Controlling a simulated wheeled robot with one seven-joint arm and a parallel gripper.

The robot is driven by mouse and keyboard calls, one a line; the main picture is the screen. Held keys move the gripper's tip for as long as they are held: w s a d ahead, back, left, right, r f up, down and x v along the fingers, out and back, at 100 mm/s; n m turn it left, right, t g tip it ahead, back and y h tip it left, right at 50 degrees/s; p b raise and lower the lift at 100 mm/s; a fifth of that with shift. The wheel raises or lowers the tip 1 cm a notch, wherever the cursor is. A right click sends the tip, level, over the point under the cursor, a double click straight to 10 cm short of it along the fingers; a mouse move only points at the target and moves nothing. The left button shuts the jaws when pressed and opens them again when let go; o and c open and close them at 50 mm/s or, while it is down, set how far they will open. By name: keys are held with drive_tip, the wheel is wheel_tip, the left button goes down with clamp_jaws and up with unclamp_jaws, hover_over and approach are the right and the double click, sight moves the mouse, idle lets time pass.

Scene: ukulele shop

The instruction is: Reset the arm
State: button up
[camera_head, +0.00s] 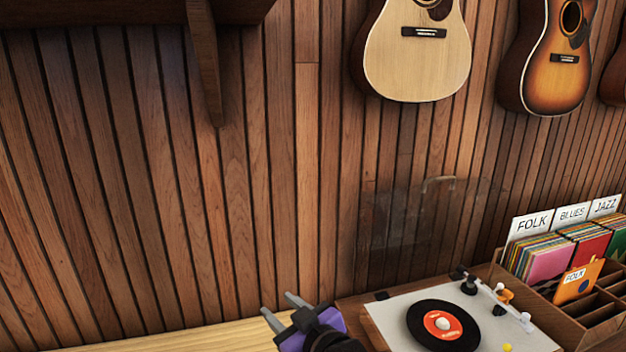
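My gripper (281,310) shows at the bottom middle of the head camera view. Its two grey fingers stand apart and point up and to the left. Nothing shows between them. It is above the light wooden counter (180,340), to the left of the turntable. The rest of my arm runs off the bottom edge of the view.
A turntable (391,318) with a black record (424,334) and a raised clear lid (420,225) stands right of my gripper. A wooden record crate (560,323) with genre cards is further right. Guitars (418,68) hang above. A dark shelf (130,12) juts out at upper left.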

drive_tip(key=s+d+f+m+t+h, duration=0.25)
drive_tip(key=s+d+m, duration=0.25)
drive_tip(key=s+d, duration=0.4)
drive_tip(key=s+d+f+m+t+h, duration=0.2)
drive_tip(key=s+d+m+t+h, duration=0.15)
drive_tip(key=s+d, duration=0.65)
drive_tip(key=s+d+f+g+h, duration=0.1)
drive_tip(key=s+d, duration=0.2)
drive_tip(key=s, duration=1.1)
drive_tip(key=s+d+f+g+h, duration=0.1)
drive_tip(key=s+d, duration=0.3)
drive_tip(key=s, duration=1)
drive_tip(key=shift+f+g+h, duration=0.4)
drive_tip(key=shift+g, duration=0.3)
drive_tip(key=shift+s+m, duration=0.1)
drive_tip(key=shift+m, duration=0.15)
